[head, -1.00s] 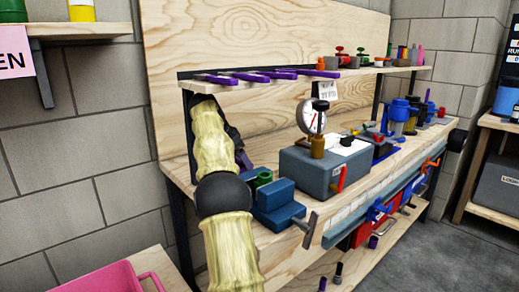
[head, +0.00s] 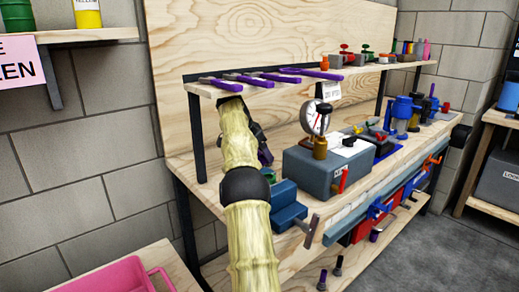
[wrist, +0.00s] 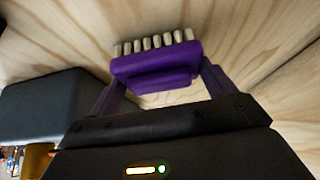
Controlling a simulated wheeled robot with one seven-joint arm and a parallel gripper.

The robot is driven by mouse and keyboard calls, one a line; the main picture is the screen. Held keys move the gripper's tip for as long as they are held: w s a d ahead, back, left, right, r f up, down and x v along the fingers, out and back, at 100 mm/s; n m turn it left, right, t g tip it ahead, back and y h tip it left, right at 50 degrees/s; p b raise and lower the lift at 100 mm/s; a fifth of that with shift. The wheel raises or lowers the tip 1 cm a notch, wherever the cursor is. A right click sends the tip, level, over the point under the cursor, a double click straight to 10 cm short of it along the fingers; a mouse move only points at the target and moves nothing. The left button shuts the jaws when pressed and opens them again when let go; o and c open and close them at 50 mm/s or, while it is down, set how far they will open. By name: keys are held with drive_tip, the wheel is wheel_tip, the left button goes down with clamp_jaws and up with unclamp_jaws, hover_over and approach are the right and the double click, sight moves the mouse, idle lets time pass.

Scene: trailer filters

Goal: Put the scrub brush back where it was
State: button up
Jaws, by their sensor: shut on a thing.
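The scrub brush (wrist: 155,65) has a purple body with a row of pale bristles. In the wrist view it sits between the two purple fingers of my gripper (wrist: 160,82), which is shut on it. The bristles point away from my gripper, and pale wood fills the view behind them. I cannot tell whether the bristles touch the wood. In the head view my gripper (head: 262,150) is under the upper shelf (head: 210,90), at the left end of the workbench, mostly hidden behind my arm. The brush cannot be made out clearly there.
A grey box with a gauge (head: 325,165) stands right of my gripper; a dark grey box (wrist: 50,105) shows in the wrist view. A blue vise (head: 290,205) is at the bench's front edge. Purple-handled tools (head: 270,77) lie on the shelf. A pink bin (head: 110,280) is lower left.

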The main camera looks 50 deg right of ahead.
drive_tip(key=shift+f+b, duration=0.35)
drive_tip(key=shift+b, duration=0.25)
drive_tip(key=shift+w, duration=0.15)
drive_tip(key=shift+a+r, duration=0.1)
drive_tip(key=shift+a, duration=0.1)
drive_tip(key=shift+d, duration=0.1)
drive_tip(key=o, duration=0.8)
drive_tip(key=shift+o, duration=0.2)
